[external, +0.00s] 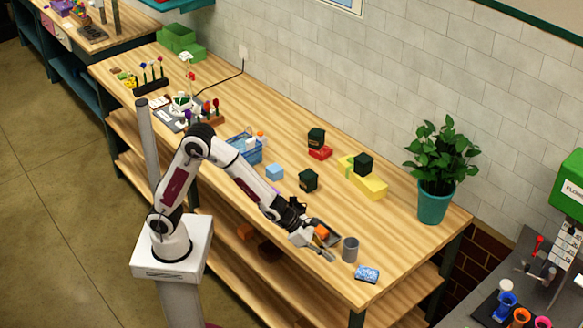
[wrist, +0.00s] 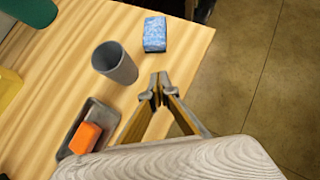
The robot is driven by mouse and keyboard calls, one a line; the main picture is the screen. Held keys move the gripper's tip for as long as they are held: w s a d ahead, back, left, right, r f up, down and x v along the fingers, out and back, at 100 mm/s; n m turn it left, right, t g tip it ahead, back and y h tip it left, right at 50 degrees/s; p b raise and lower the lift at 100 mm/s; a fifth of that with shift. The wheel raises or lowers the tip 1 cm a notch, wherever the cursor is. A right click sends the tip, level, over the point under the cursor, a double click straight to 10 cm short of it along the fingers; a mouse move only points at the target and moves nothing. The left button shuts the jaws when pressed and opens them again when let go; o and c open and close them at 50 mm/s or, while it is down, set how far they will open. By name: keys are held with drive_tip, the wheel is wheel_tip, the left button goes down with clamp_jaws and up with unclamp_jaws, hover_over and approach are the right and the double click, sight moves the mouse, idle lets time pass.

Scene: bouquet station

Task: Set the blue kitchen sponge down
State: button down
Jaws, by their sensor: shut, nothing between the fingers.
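The blue kitchen sponge (external: 367,273) lies on the wooden table near its front right corner, with a patterned blue-and-white face up. In the wrist view the sponge (wrist: 155,34) lies beyond my fingertips, close to the table edge and apart from them. My gripper (wrist: 156,86) is shut and empty, and hangs by the table's edge. In the external view my gripper (external: 329,257) is left of the sponge, near the grey cup.
The grey cup (wrist: 114,62) stands upright between tray and sponge. A grey metal tray (wrist: 102,113) holds an orange block (wrist: 84,138). A potted plant (external: 435,205) stands at the right. Dark boxes, yellow blocks (external: 371,187) and a blue basket (external: 243,152) are farther back.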

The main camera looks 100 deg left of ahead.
drive_tip(key=shift+v, duration=2.15)
drive_tip(key=shift+n, duration=0.3)
